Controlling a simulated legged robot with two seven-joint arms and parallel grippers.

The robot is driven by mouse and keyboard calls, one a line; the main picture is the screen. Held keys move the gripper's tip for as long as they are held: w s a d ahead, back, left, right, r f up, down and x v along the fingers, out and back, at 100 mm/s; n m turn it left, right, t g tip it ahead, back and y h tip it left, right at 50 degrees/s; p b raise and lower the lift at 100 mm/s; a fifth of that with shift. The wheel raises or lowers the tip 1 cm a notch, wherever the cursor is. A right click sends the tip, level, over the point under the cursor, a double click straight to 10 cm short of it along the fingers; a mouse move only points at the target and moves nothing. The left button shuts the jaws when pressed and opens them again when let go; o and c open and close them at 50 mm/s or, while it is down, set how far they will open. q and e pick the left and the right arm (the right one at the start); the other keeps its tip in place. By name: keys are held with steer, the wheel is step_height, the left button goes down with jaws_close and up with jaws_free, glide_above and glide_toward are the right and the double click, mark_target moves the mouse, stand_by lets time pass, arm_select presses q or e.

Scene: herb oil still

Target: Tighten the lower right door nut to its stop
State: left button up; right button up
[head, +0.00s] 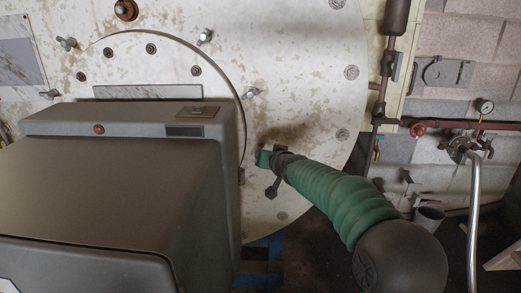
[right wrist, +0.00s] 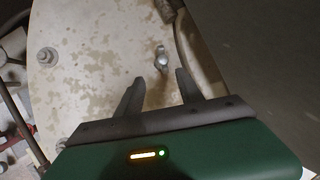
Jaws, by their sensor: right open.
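The lower right door nut (head: 250,93) is a small metal wing nut on the pale, stained still face, just outside the curved door seam. In the right wrist view, a wing nut (right wrist: 162,55), which looks like the same one, stands just beyond my fingertips, roughly in line with the gap between them. My right gripper (right wrist: 160,77) is open and empty, its two dark fingers apart and not visibly touching the nut. In the head view my right gripper (head: 264,159) is below the nut, its fingers hard to make out. My left gripper is not in view.
A large dark grey box (head: 120,190) hides the lower left of the door and shows close on the right in the wrist view. Other wing nuts (head: 205,36) sit around the door. Pipes with a gauge (head: 484,106) stand at the right.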

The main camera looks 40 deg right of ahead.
steer(key=x, duration=0.8)
steer(key=shift+w+a+b, duration=0.25)
steer(key=shift+w+b, duration=0.05)
steer(key=shift+w+d+f, duration=0.15)
steer(key=shift+d, duration=0.15)
steer(key=shift+c, duration=0.4)
steer(key=shift+a, duration=0.1)
jaws_close()
